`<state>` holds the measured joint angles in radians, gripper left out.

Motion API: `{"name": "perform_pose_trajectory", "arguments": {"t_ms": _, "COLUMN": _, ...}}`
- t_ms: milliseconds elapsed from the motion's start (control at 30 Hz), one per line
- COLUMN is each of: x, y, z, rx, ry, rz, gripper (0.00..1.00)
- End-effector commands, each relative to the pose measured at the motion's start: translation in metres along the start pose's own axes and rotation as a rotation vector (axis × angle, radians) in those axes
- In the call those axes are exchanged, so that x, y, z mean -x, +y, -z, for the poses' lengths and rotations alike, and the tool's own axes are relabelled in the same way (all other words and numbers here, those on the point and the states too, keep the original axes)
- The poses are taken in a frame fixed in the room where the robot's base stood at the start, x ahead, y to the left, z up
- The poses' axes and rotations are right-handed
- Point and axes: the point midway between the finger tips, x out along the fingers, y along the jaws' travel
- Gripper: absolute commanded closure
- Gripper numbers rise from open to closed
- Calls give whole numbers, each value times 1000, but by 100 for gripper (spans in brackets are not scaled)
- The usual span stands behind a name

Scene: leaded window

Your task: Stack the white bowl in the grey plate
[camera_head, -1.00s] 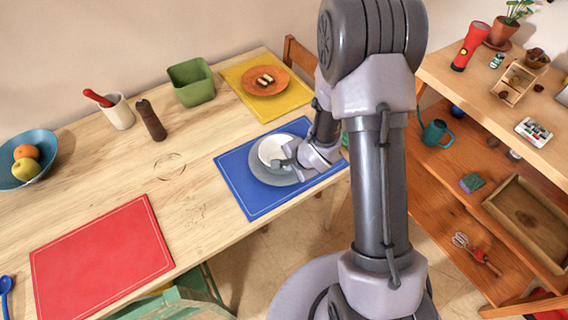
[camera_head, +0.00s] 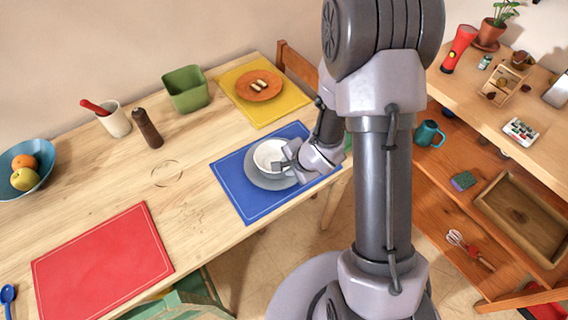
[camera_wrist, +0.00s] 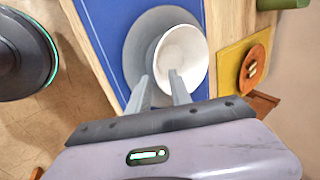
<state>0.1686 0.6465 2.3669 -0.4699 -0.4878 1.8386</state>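The white bowl (camera_head: 266,152) is upright over the grey plate (camera_head: 254,178), which lies on the blue placemat (camera_head: 236,184). In the wrist view the bowl (camera_wrist: 184,50) covers the right part of the plate (camera_wrist: 136,42). The frames do not clearly show whether its base touches the plate. My gripper (camera_head: 283,166) is at the near right side of the bowl. In the wrist view its two fingers (camera_wrist: 159,76) stand apart at the bowl's near left rim, the right fingertip overlapping the bowl's opening. The near right rim is partly hidden behind my gripper in the head view.
A yellow placemat (camera_head: 265,113) with an orange plate (camera_head: 250,91) lies behind. A green container (camera_head: 187,92), a dark mill (camera_head: 147,130) and a white crock (camera_head: 116,122) stand further left. A red placemat (camera_head: 100,262) is empty. A chair (camera_head: 296,66) stands beyond the table.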

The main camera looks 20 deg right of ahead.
Motion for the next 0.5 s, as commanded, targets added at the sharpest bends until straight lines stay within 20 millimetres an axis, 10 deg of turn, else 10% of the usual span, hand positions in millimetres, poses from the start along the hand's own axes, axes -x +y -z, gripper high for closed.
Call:
{"name": "perform_pose_trajectory", "arguments": {"t_ms": 367, "x": 79, "y": -6, "z": 3, "rx": 19, "ry": 17, "rz": 2, "gripper": 75}}
{"name": "perform_pose_trajectory", "arguments": {"t_ms": 500, "x": 140, "y": -37, "z": 26, "rx": 201, "ry": 164, "rz": -24, "gripper": 75}}
